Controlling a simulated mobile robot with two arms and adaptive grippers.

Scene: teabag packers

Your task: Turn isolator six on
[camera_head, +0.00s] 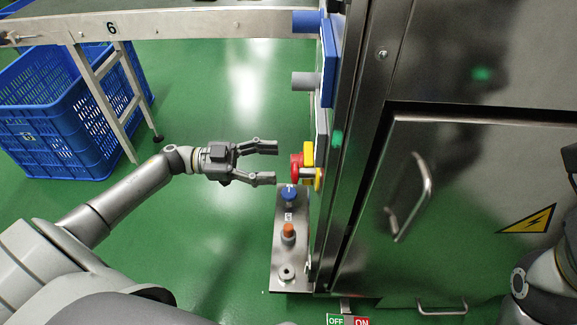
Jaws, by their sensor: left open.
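The isolator switch (296,167) is a red knob with yellow parts on the side of the steel cabinet, seen nearly edge-on. My left gripper (265,163) is open and empty, its two fingers pointing right at the knob. The fingertips end just left of the red part, and a small gap seems to show; I cannot tell the exact depth. The knob's on or off position cannot be read from this angle. A red and green OFF/ON label (348,320) shows at the bottom edge. My right gripper is out of view; only part of my right arm shows at the right edge.
A steel control box (279,254) with a blue knob (289,193) and an orange button (288,231) sits just below the switch. The steel cabinet (455,195) fills the right. A conveyor marked 6 (190,23) and a blue crate (60,125) stand at upper left. Green floor is open between.

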